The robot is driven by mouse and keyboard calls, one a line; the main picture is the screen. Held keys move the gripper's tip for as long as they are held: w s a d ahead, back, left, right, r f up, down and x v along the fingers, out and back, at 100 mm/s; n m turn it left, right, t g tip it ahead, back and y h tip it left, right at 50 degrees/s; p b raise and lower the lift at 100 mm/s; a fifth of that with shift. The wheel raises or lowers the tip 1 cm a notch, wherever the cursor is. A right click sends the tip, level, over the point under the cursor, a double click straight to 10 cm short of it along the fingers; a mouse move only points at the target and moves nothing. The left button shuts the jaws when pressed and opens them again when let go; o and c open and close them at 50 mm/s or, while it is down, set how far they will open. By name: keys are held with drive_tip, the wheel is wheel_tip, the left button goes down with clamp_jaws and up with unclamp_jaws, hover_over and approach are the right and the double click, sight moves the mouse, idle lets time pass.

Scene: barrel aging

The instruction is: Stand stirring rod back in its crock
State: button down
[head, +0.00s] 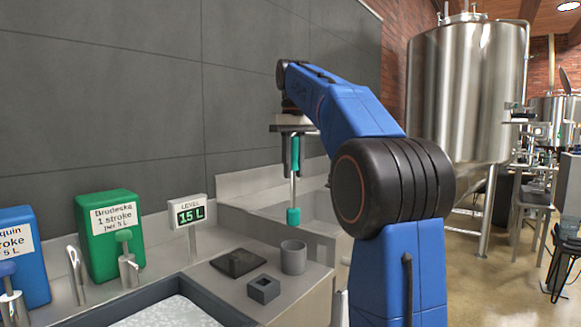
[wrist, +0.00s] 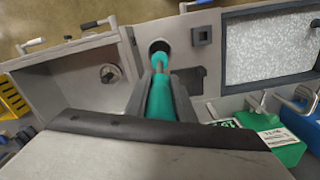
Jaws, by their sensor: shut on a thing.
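The stirring rod (head: 293,216) has a teal handle, a thin metal shaft and a teal lower end. It hangs upright from my gripper (head: 291,155), whose jaws are shut on the handle. The crock (head: 293,257) is a small grey open cylinder on the counter. In the head view the rod's lower end is above the crock and apart from it. In the wrist view the teal rod (wrist: 159,98) points toward the crock (wrist: 158,45), whose dark opening it partly covers. How well the rod is centred over the opening is hard to tell.
A dark flat cloth-like piece (head: 239,262) and a small square holder (head: 263,289) lie beside the crock. A level display (head: 190,215) and green container (head: 110,238) stand left. A sink (wrist: 75,90) with a drain adjoins the counter.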

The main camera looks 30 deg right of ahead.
sight(293, 208)
drive_tip(key=shift+f, duration=5.95)
drive_tip(key=shift+f, duration=1)
drive_tip(key=c, duration=1.4)
unclamp_jaws()
drive_tip(key=shift+c, duration=0.2)
